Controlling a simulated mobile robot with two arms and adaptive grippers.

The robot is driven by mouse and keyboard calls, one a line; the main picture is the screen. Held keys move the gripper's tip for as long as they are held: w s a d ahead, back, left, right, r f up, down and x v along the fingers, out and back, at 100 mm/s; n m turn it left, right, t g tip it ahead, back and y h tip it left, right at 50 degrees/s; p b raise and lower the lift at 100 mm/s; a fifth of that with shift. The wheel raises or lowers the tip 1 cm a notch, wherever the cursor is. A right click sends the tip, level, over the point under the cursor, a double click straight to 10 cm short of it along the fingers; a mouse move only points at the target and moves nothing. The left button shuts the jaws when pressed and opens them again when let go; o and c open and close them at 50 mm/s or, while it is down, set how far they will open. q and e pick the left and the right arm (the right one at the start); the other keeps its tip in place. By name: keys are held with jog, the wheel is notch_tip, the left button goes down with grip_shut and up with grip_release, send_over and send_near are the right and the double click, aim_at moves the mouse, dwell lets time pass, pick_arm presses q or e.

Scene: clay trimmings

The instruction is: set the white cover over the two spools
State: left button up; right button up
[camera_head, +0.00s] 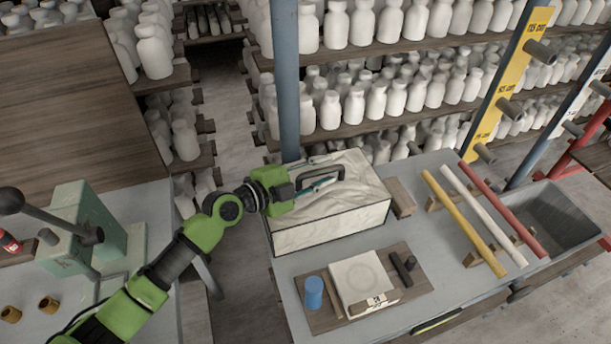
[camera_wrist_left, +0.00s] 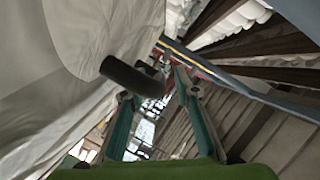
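The white cover (camera_head: 328,231), a box shape with a dark arched handle (camera_head: 322,172) on top, stands on the grey table at the right; its side fills the left of the left wrist view (camera_wrist_left: 55,75). My left gripper (camera_head: 328,183) is at the handle, its teal fingers apart. In the left wrist view, the handle (camera_wrist_left: 130,76) lies just ahead of the fingertips, near the left finger; contact is unclear. Two small brown spools (camera_head: 11,314) (camera_head: 48,304) stand uncovered on the lighter table at lower left. My right gripper is out of view.
A wooden board (camera_head: 324,320) with a blue cup and a pale slab lies in front of the cover. Yellow, white and red rods (camera_head: 465,222) rest to its right, beside a grey bin (camera_head: 548,218). A blue post (camera_head: 286,90) rises behind. A green press (camera_head: 80,235) stands near the spools.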

pick_arm(q)
jog(key=b+v, duration=0.3)
jog(key=v, duration=0.7)
jog(key=shift+f, duration=0.15)
jog(key=shift+v, duration=0.8)
jog(key=shift+d, duration=0.1)
